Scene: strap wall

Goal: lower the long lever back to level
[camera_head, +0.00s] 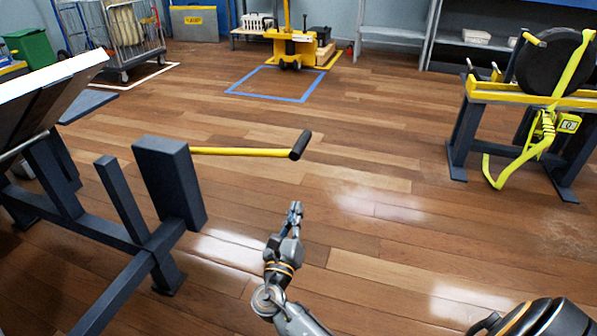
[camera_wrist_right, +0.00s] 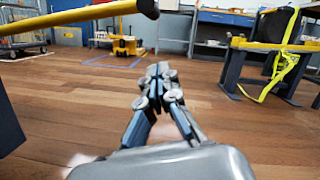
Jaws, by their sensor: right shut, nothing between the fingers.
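The long lever (camera_head: 240,152) is a yellow bar with a black grip (camera_head: 300,145) at its free end. It sticks out to the right from a dark blue post (camera_head: 168,180) and looks close to level in the head view. My right gripper (camera_head: 295,210) is shut and empty, below and apart from the grip. In the right wrist view the lever (camera_wrist_right: 70,15) crosses the top left, above and left of my gripper (camera_wrist_right: 158,75). My left gripper is not in view.
A dark frame with a tilted panel (camera_head: 45,85) stands at the left. A yellow-topped stand (camera_head: 530,95) with a black drum and a yellow strap (camera_head: 555,110) is at the right. A blue floor outline (camera_head: 277,84) lies at the back. The middle floor is clear.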

